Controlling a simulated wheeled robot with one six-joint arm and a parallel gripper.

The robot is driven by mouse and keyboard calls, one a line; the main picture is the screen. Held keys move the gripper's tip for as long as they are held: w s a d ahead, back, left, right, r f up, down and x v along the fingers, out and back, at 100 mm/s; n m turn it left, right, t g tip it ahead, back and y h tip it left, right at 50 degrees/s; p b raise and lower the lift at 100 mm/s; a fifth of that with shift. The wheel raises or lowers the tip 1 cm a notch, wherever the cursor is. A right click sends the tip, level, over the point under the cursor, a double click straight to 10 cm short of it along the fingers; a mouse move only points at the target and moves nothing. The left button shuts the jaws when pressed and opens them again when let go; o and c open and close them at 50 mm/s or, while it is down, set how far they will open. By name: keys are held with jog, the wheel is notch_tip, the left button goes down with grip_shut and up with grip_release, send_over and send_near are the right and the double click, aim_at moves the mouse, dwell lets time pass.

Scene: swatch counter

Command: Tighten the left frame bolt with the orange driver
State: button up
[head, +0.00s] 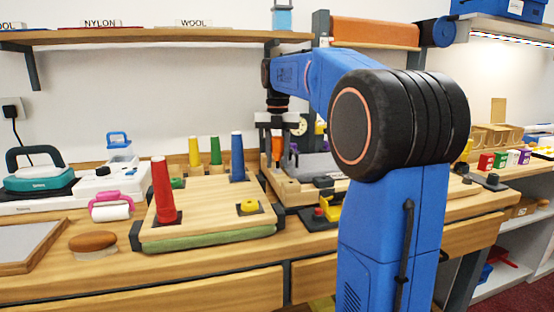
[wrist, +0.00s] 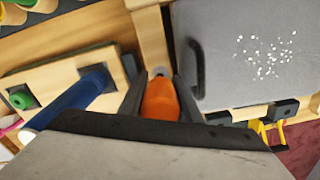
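The orange driver (head: 277,143) shows in the head view below my gripper (head: 277,150), with its handle upright. In the wrist view the driver's orange handle (wrist: 160,99) lies between the two dark fingers of my gripper (wrist: 161,80). The fingers stand on either side of the handle, and narrow gaps seem to show between them and it, so they look open around it. The driver's lower end is hidden. I cannot pick out the left frame bolt in either view.
A wooden board with a red cone (head: 163,190), a blue cone (head: 238,157) and a yellow knob (head: 249,207) is left of my gripper. A grey plate with a dark handle (wrist: 197,68) is close on the right in the wrist view. A shelf (head: 150,36) runs above.

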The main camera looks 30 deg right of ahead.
jog(key=shift+d+n, duration=0.2)
jog(key=shift+n, duration=0.1)
jog(key=c, duration=0.8)
jog(key=m, duration=0.3)
jog(key=shift+f+m, duration=0.1)
jog(key=shift+m, duration=0.2)
jog(key=m, duration=0.7)
jog(key=shift+m, duration=0.4)
jog(key=m, duration=0.3)
jog(key=shift+a, duration=0.1)
